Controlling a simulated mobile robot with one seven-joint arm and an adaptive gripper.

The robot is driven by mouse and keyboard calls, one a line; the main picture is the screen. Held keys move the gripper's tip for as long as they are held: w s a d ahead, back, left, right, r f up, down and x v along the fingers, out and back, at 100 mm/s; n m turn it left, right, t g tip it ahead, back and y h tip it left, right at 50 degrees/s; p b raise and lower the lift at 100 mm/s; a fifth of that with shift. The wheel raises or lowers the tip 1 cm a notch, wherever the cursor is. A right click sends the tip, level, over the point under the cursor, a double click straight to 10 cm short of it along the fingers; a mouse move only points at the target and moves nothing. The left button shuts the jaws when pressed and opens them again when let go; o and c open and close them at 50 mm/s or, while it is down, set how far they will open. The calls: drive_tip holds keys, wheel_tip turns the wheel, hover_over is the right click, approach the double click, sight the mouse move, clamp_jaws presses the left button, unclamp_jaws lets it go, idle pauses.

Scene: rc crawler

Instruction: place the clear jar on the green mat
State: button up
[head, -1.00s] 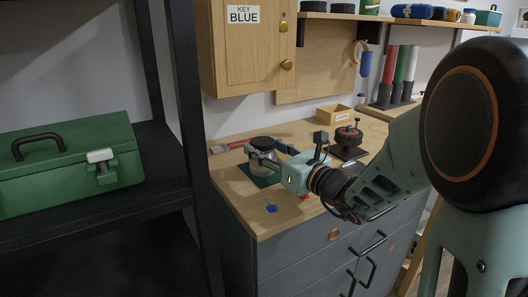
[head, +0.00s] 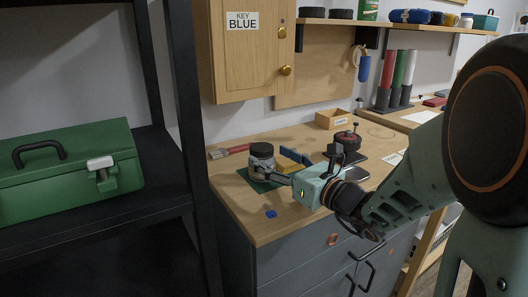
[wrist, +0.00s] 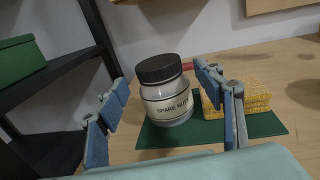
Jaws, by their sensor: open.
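The clear jar (wrist: 167,98), with a black lid and a "SPARE NUTS" label, stands upright on the green mat (wrist: 255,127) in the wrist view. It shows in the head view (head: 261,163) on the workbench's left part. My gripper (wrist: 160,80) is open, with one finger on each side of the jar. A gap shows between the jar and the left finger. The right finger appears very close to the jar; I cannot tell if they touch. A yellow sponge (wrist: 252,95) lies on the mat, partly hidden behind the right finger.
A red-handled brush (head: 232,151) lies behind the jar. A small blue piece (head: 271,213) lies near the front edge. A wooden box (head: 333,118) and a dark red object (head: 347,138) stand to the right. A dark shelf with a green toolbox (head: 70,165) is at left.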

drive_tip(key=p+v, duration=0.1)
drive_tip(key=v, duration=0.7)
drive_tip(key=shift+s+d, duration=0.1)
